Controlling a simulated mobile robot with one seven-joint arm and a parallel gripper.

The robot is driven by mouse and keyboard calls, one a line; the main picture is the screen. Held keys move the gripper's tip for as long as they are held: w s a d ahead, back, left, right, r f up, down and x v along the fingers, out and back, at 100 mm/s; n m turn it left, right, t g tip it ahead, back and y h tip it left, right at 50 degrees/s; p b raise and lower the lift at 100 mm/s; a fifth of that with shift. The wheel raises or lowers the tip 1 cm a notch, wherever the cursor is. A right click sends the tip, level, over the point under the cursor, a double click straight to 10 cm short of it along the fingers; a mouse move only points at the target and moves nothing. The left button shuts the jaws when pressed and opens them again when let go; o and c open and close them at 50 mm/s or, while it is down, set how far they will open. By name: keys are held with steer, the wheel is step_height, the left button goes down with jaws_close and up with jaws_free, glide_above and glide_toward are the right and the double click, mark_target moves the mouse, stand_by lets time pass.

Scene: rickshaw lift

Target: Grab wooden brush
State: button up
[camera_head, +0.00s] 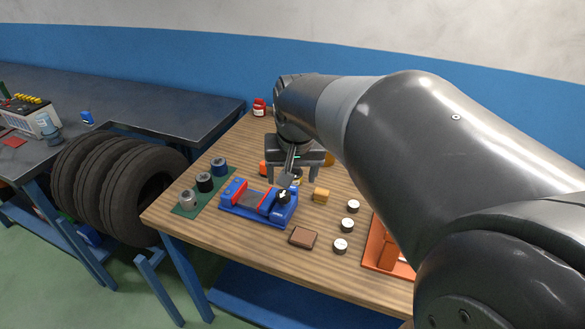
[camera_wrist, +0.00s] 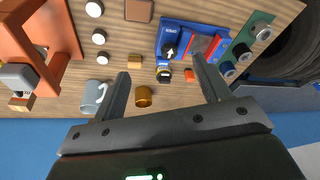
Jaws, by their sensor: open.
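I cannot tell for sure which thing is the wooden brush. A small tan block (camera_head: 321,195) with a darker band stands right of the blue vise (camera_head: 240,208), and it also shows in the wrist view (camera_wrist: 134,62). Another small tan and dark piece (camera_wrist: 20,103) lies at the left in the wrist view; my arm hides that area in the head view. My gripper (camera_head: 297,172) is open and empty, fingers pointing down above the table behind the vise. In the wrist view the fingers (camera_wrist: 160,66) are spread, with the tan block between them, nearer the left fingertip.
A brown flat block (camera_head: 303,237) and white-topped caps (camera_head: 347,225) lie in front. A grey mug (camera_wrist: 94,97), an amber cup (camera_wrist: 143,96) and an orange press frame (camera_wrist: 60,30) share the wooden table (camera_head: 250,250). Tires (camera_head: 140,190) stand left.

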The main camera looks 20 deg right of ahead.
steer(key=w+d+f+m+g, duration=0.25)
steer(key=w+d+f, duration=0.25)
steer(key=w+d, duration=0.25)
steer(key=m, duration=0.3)
glide_toward(322, 191)
steer(key=shift+w+a+g+y, duration=0.1)
steer(key=shift+w+g+y, duration=0.25)
steer(key=shift+w, duration=0.1)
steer(key=shift+f, duration=0.35)
step_height(322, 191, down, 5)
steer(key=shift+f, duration=0.1)
steer(key=shift+s+d+f, duration=0.1)
steer(key=shift+d+f, duration=0.1)
steer(key=shift+f, duration=1.1)
steer(key=shift+s+d+f, duration=0.1)
steer(key=shift+d+f, duration=0.05)
steer(key=shift+f, duration=1.2)
steer(key=shift+c, duration=0.6)
steer(key=c, duration=1)
steer(key=shift+o, duration=0.2)
steer(key=shift+r, duration=0.15)
